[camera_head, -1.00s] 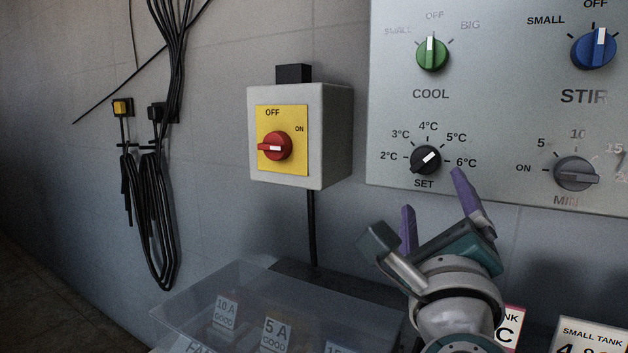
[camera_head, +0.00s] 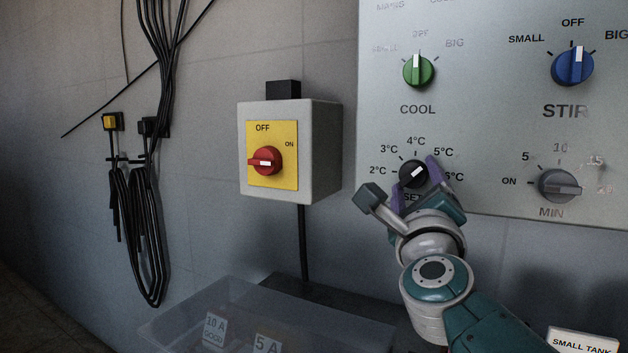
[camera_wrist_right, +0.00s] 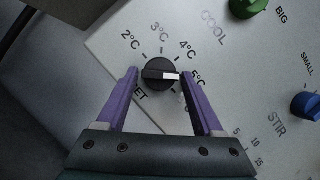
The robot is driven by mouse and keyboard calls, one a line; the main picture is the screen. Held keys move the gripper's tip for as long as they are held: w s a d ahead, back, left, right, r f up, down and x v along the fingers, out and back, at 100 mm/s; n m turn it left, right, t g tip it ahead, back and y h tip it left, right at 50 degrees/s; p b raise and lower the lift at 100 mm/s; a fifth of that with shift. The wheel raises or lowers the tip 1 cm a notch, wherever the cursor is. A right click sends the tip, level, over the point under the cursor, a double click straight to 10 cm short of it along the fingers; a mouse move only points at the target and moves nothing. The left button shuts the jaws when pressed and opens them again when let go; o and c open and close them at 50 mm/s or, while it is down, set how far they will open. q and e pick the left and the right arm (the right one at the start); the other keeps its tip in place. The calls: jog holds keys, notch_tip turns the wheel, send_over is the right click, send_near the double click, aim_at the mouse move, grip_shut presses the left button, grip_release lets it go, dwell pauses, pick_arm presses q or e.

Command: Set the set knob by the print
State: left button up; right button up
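The black SET knob (camera_head: 409,174) with a white pointer mark is on the grey panel, inside a printed scale from 2°C to 6°C. Its pointer slants up and right, roughly toward 5°C. My right gripper (camera_head: 415,178) is at the knob, partly covering it and the SET print. In the right wrist view, the purple fingers of my right gripper (camera_wrist_right: 160,74) stand open on either side of the knob (camera_wrist_right: 153,73), with small gaps showing; the white mark faces the right finger, near 5°C. I cannot tell whether the fingertips touch the panel. My left gripper is out of view.
The green COOL knob (camera_head: 419,70) is above, the blue STIR knob (camera_head: 572,67) and grey MIN knob (camera_head: 560,186) to the right. A red switch (camera_head: 265,161) sits on a box at left. Below are a clear bin (camera_head: 185,318) and a SMALL TANK card (camera_head: 582,342).

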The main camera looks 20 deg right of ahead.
grip_shut()
jog(key=shift+r+n+p, duration=0.15)
jog(key=shift+n+p, duration=0.15)
jog(key=shift+p, duration=0.2)
jog(key=n+y+p, duration=0.1)
jog(key=n+p, duration=0.1)
jog(key=p, duration=0.1)
jog(key=n+y+p, duration=0.1)
jog(key=n+p, duration=0.1)
jog(key=p, duration=0.1)
jog(key=n+g+y+p, duration=0.1)
jog(key=n+p, duration=0.2)
jog(key=shift+s+d+r+p, duration=0.1)
jog(key=shift+s+r+p, duration=0.05)
jog(key=shift+r+p, duration=0.2)
jog(key=shift+n+g+p, duration=0.3)
jog(key=shift+n+p, duration=0.6)
jog(key=shift+p, duration=0.1)
jog(key=shift+f, duration=0.1)
jog(key=shift+o, duration=1.4)
grip_release()
